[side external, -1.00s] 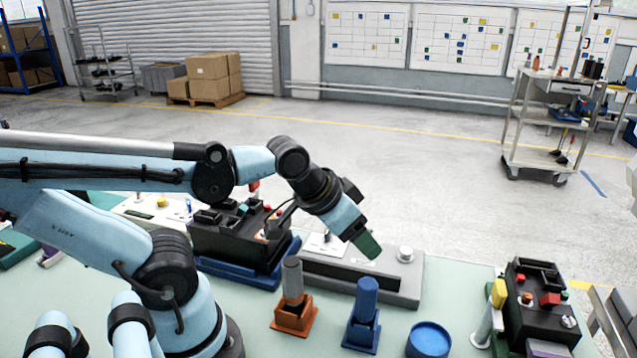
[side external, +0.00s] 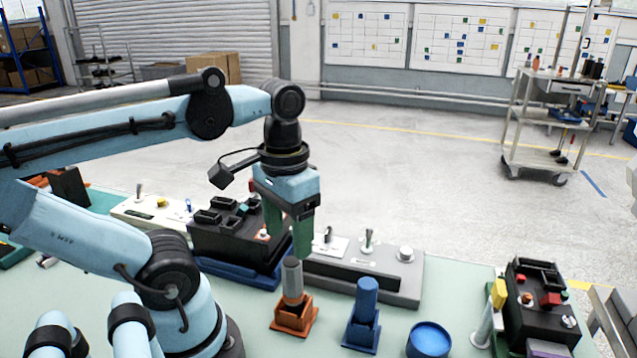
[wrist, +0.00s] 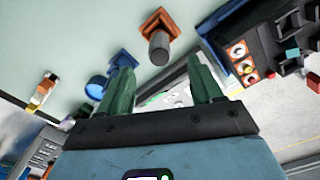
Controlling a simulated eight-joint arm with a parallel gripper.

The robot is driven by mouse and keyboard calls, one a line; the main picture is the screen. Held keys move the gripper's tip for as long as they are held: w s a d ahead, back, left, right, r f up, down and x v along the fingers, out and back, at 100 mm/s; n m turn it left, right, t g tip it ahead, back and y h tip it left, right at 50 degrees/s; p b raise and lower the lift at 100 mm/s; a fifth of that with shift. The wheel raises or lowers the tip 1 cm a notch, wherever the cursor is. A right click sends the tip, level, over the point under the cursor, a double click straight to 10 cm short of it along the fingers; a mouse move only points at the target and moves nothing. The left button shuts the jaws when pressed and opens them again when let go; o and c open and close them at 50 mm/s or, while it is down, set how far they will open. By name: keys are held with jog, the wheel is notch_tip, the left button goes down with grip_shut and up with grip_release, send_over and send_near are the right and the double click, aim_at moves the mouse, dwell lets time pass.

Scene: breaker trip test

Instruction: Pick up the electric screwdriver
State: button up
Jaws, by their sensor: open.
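A grey upright cylindrical tool (side external: 292,281) stands in an orange holder (side external: 295,314); a blue one (side external: 367,298) stands in a blue holder (side external: 361,333) to its right. I cannot tell for certain which is the electric screwdriver. My gripper (side external: 289,247) points down with its green fingers apart and empty, close to the top of the grey tool in the picture. In the wrist view the grey tool (wrist: 158,48) lies just beyond the open fingertips (wrist: 160,66), between them in the picture and not gripped. Its orange holder (wrist: 158,20) shows behind it.
A blue round container (side external: 429,340) stands at the front right. Black breaker boxes stand at the left (side external: 225,238) and right (side external: 540,315). A long grey panel with switches (side external: 375,275) lies behind the holders. Green table surface is free in front.

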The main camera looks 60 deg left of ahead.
aim_at(292, 262)
jog(key=shift+w+f, duration=0.2)
jog(key=shift+f, duration=4.15)
grip_shut()
jog(key=shift+r, duration=0.2)
